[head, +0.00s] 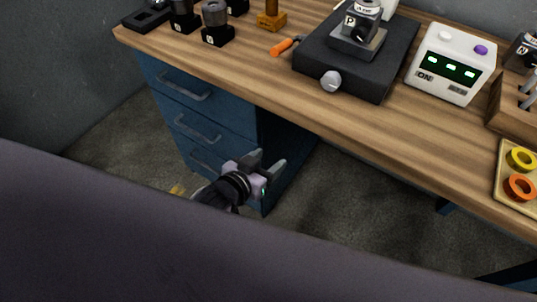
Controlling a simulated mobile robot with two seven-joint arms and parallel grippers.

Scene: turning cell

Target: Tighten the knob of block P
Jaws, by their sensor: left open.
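Block P (361,37) is a grey block with a white P label and a dark round knob (360,31) on its front. It sits on a grey plate on top of a black base (349,63) on the wooden workbench. A silver knob (331,81) shows at the front of that base. My left gripper (272,162) is open and empty. It is low, in front of the bench and its blue drawers, well below and to the left of block P. My right gripper is not in view.
A white box with green displays (451,65) stands right of the base. An orange-handled tool (287,45) lies left of it. Small dark blocks (217,24) stand farther left. A tray with coloured rings (507,194) is at the right edge.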

